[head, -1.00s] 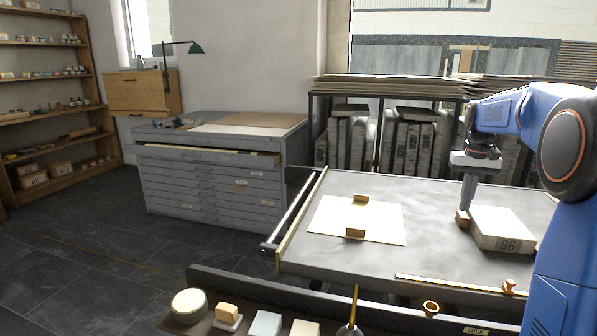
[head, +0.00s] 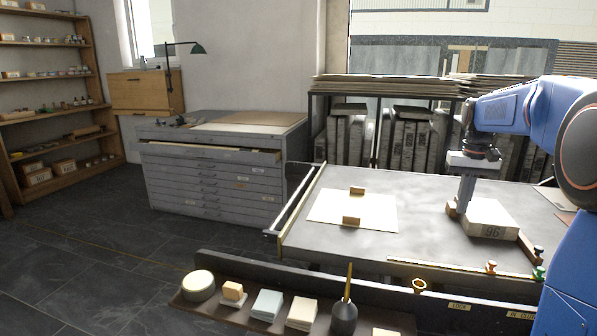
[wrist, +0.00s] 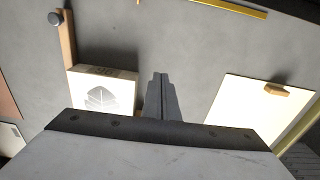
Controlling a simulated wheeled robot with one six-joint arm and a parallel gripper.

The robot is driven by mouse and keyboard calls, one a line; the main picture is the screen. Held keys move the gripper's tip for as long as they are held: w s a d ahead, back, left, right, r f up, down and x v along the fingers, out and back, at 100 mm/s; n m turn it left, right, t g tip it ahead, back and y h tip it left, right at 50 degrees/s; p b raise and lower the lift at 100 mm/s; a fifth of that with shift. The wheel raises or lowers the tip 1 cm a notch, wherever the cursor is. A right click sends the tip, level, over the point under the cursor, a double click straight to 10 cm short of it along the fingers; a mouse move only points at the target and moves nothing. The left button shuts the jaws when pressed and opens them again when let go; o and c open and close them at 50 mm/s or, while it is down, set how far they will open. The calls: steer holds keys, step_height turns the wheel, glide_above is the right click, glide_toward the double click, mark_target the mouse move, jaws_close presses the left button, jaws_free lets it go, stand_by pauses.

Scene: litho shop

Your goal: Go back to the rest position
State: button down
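My gripper (head: 464,203) points down over the press bed (head: 420,235), just left of the pale stone block (head: 490,213) marked 96. In the wrist view its two fingers (wrist: 160,84) lie side by side with no visible gap and nothing between them. The stone, with a leaf drawing on top, also shows in the wrist view (wrist: 105,92). In the head view I cannot tell whether the fingertips touch the bed or the small wooden piece beside the stone. A white sheet (head: 375,212) with two small wooden blocks lies left of my gripper.
A front ledge (head: 215,312) carries a round tin, several blocks and a dark bottle. A grey drawer cabinet (head: 210,180) stands at left, and a rack of stones (head: 345,140) behind. The floor at left is clear.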

steer(key=s+a+r+n+t, duration=0.1)
steer(key=s+a, duration=0.7)
steer(key=s, duration=0.2)
steer(key=s+a+f+t, duration=0.1)
steer(key=s+a+f, duration=0.2)
steer(key=s, duration=0.5)
steer(key=s+a+f+n+t, duration=0.1)
steer(key=s+a+f, duration=0.3)
steer(key=s, duration=0.5)
steer(key=s+a+f+n+t, duration=0.1)
steer(key=s+a+f, duration=0.2)
steer(key=s, duration=0.6)
step_height(320, 180, down, 2)
steer(key=shift+a, duration=0.15)
